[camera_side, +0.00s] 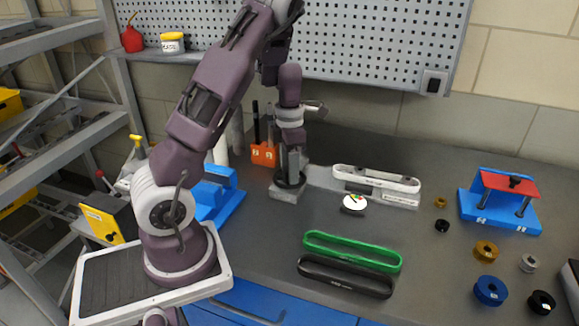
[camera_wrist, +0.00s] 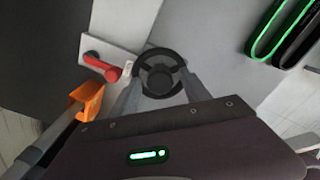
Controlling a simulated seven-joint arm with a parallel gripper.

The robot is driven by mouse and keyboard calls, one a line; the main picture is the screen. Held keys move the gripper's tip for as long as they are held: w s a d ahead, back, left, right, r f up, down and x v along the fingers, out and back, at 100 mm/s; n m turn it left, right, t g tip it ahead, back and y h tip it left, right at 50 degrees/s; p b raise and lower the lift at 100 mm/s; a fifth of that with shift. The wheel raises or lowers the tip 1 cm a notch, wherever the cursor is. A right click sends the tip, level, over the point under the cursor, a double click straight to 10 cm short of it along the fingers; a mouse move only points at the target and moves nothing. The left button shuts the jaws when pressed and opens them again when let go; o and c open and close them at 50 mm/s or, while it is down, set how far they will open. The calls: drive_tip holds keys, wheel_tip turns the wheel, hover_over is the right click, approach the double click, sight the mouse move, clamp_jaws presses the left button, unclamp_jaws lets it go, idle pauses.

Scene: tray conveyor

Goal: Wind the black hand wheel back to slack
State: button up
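The black hand wheel (camera_wrist: 160,72) lies below my gripper in the wrist view, with a dark round hub and spokes. In the side view the wheel (camera_side: 289,179) sits on a grey block at the left end of the conveyor unit (camera_side: 375,192), partly hidden by my fingers. My gripper (camera_wrist: 161,82) points down at it, one finger at each side of the rim. The fingers stand about a wheel's width apart. Whether they press on the rim or are just clear of it I cannot tell. A white dial (camera_side: 353,203) with coloured marks stands in front of the unit.
A red-handled lever (camera_wrist: 103,67) sits close beside the wheel. An orange holder (camera_side: 263,154) stands behind it. Green (camera_side: 352,251) and black (camera_side: 345,276) belts lie in front. Several rollers and a blue fixture with a red top (camera_side: 510,184) are at right.

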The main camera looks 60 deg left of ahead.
wheel_tip(320, 180, up, 7)
drive_tip(key=shift+r, duration=0.1)
idle(0.5)
drive_tip(key=shift+d, duration=0.1)
drive_tip(key=s+d+r+m+t+h, duration=0.1)
drive_tip(key=s+d+r+m, duration=0.1)
drive_tip(key=d+r+m, duration=0.5)
drive_tip(key=s+d+r+m+t+h, duration=0.1)
drive_tip(key=s+d+r+m+t, duration=0.15)
drive_tip(key=d+m, duration=0.75)
drive_tip(key=s+d+r+m+t+y, duration=0.2)
drive_tip(key=s+d+m, duration=0.5)
drive_tip(key=s+m, duration=0.4)
drive_tip(key=m, duration=0.6)
drive_tip(key=shift+r, duration=0.15)
